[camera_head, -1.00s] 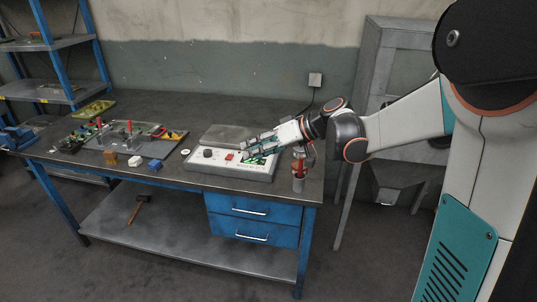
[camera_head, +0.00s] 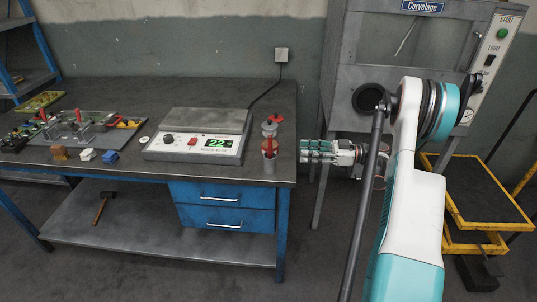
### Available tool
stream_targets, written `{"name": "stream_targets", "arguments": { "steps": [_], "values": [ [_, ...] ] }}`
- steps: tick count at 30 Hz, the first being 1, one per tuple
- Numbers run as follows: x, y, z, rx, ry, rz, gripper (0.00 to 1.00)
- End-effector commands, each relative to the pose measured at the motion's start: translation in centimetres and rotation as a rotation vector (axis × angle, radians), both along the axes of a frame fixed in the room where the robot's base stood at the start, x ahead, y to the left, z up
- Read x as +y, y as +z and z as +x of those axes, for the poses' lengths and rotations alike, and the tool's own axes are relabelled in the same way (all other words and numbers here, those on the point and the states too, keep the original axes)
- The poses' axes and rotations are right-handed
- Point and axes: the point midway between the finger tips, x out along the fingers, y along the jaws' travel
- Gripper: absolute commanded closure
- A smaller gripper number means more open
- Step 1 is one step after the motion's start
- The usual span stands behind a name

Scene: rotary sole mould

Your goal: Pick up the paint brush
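My gripper (camera_head: 306,151) is just off the right end of the workbench, pointing left toward it. It looks small and side-on, so I cannot tell whether its fingers are open or shut. I see nothing clearly held in it. A grey cup (camera_head: 269,165) with reddish-brown things in it stands at the bench's right front corner, a short gap left of my gripper. A paint brush may be among them, but I cannot make one out for certain.
A red-topped item (camera_head: 270,127) stands behind the cup. A tool board (camera_head: 95,124) and small blocks lie left. A grey cabinet (camera_head: 345,70) and yellow-framed cart (camera_head: 470,212) stand right. A hammer (camera_head: 102,207) lies on the lower shelf.

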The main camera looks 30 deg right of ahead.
Motion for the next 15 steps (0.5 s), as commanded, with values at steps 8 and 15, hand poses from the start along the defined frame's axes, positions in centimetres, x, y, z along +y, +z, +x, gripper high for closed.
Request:
{"name": "stream_targets", "arguments": {
  "steps": [8,15],
  "values": [
    [3.7,-0.3,2.4,-0.007,0.004,-0.001,0.62],
    [6.4,-0.2,4.4,-0.006,0.002,0.0,0.62]
  ]
}}
